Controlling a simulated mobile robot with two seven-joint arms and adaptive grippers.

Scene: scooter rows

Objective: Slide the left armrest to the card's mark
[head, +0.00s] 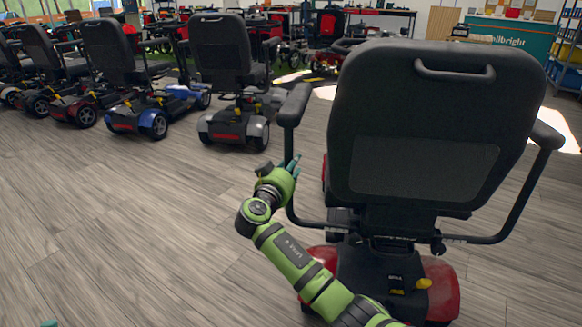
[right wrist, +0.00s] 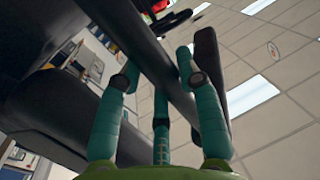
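The red scooter's seat (head: 425,125) has its black back towards me. The left armrest (head: 294,105) has a dark pad and a tube running down and in under the seat. A pale marked stretch (head: 322,228) shows on that tube near the seat. My right gripper (head: 288,168) is beside the armrest tube. In the right wrist view, the teal fingers of the right gripper (right wrist: 158,75) stand apart, with the dark armrest tube (right wrist: 160,62) crossing between or just beyond them; contact is unclear. A teal tip of my left gripper (head: 48,323) barely shows. I cannot make out a card.
The right armrest (head: 545,140) sticks out on the other side. A small dark label with yellow print (head: 397,288) and a yellow knob (head: 424,283) are on the scooter's rear. A blue scooter (head: 155,110) and others stand in a row behind. The wooden floor at left is clear.

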